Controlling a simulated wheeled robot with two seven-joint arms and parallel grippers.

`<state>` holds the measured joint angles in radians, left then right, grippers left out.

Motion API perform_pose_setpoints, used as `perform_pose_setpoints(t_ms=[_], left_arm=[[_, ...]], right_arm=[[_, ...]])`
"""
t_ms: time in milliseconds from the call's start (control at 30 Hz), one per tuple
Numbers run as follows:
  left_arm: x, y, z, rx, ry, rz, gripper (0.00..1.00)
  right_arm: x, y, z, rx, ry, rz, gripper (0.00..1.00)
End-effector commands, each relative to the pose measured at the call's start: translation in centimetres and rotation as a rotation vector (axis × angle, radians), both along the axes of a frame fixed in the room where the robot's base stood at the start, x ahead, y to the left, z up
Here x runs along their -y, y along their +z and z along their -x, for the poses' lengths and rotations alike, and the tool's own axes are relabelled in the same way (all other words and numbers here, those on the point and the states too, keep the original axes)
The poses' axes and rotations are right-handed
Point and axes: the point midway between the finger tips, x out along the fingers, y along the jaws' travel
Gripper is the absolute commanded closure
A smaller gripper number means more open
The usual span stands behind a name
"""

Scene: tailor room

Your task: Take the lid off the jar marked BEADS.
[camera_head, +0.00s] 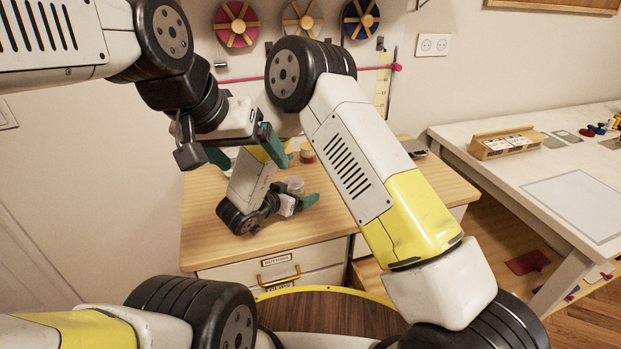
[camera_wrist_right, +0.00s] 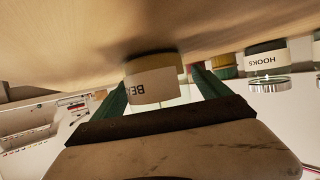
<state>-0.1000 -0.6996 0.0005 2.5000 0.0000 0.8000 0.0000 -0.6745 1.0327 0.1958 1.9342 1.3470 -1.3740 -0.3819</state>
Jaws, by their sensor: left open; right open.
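The jar whose label starts with BEA (camera_wrist_right: 150,88) stands between the two green fingers of my right gripper (camera_wrist_right: 160,84) in the upside-down right wrist view. The right fingers are apart on either side of it; I cannot tell whether they touch it. In the head view a small pale jar (camera_head: 293,184) is beside my right gripper and seems to be the same one; its label is not readable there. My left gripper (camera_head: 251,160) is open and empty, above the back left of the wooden table. The bead jar's lid is not clear in either view.
The wooden table (camera_head: 212,243) has drawers in front. A red-topped container (camera_head: 307,153) stands farther back. A jar marked HOOKS (camera_wrist_right: 266,62) stands apart to the right in the wrist view. A white table (camera_head: 480,138) is at the right. My right forearm crosses over the wooden table.

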Motion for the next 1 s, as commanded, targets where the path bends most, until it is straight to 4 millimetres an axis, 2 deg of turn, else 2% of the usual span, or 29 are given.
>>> perform_pose_setpoints(t_ms=[300, 367, 700, 1000], left_arm=[[-0.02, 0.01, 0.01, 0.001, 0.001, 0.001, 0.14], [-0.02, 0.01, 0.01, 0.001, 0.001, 0.001, 0.14], [-0.01, 0.01, 0.0, 0.0, 0.0, 0.0, 0.14], [-0.01, 0.01, 0.0, 0.0, 0.0, 0.0, 0.14]], right_arm=[[-0.38, -0.22, 0.42, 0.001, 0.0, 0.0, 0.13], [-0.37, -0.22, 0.42, 0.0, 0.0, -0.001, 0.23], [-0.35, -0.21, 0.4, 0.0, 0.0, -0.001, 0.88], [-0.3, -0.09, 0.3, 0.002, -0.001, -0.001, 0.88]])
